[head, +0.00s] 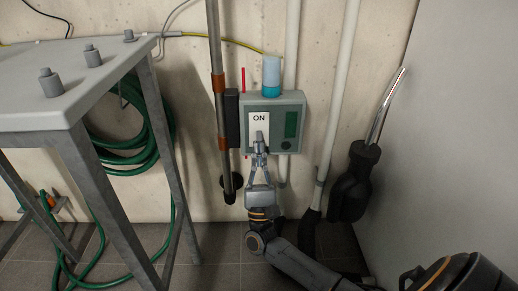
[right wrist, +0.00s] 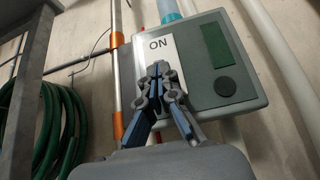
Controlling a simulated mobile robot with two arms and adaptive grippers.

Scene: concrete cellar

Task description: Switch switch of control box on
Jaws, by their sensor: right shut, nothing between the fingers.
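The grey control box (head: 272,112) hangs on the concrete wall, with a white panel marked ON and a dark green display. It also shows in the right wrist view (right wrist: 225,50). The switch is hidden behind my fingers or too small to make out, so its position cannot be told. My right gripper (head: 259,138) is shut and empty, with its tips in front of the lower part of the white panel. In the right wrist view the fingertips (right wrist: 158,72) overlap the panel just below the word ON; whether they touch is unclear. My left gripper is not in view.
A grey metal table (head: 70,100) stands at the left, with a coiled green hose (head: 130,150) behind it. A vertical pipe (head: 217,80) runs just left of the box, and white pipes (head: 340,95) run to its right.

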